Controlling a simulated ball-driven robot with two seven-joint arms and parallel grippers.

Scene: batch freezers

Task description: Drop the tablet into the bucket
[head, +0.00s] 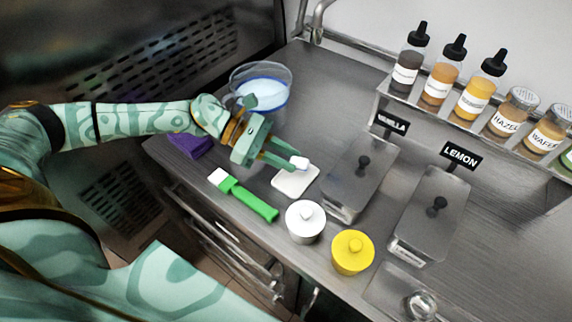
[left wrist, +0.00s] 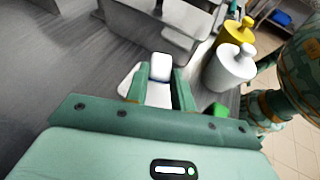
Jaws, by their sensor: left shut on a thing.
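My left gripper (head: 288,163) is shut on a small white tablet (head: 300,162), which sticks out between its fingertips. The tablet also shows in the left wrist view (left wrist: 161,66), between the two green fingers. The gripper is over a flat white square piece (head: 294,184) on the counter; the gap between tablet and piece is hard to judge. The clear bucket (head: 283,97) with a blue band and pale liquid inside stands at the back left, behind the gripper and partly hidden by my left wrist. My right gripper is not in view.
A purple cloth-like item (head: 190,145) and a green-handled brush (head: 245,197) lie near the front edge. White (head: 305,222) and yellow (head: 352,252) lidded jars stand right of them. Lidded steel bins (head: 360,178) and a bottle rack (head: 450,115) fill the right side.

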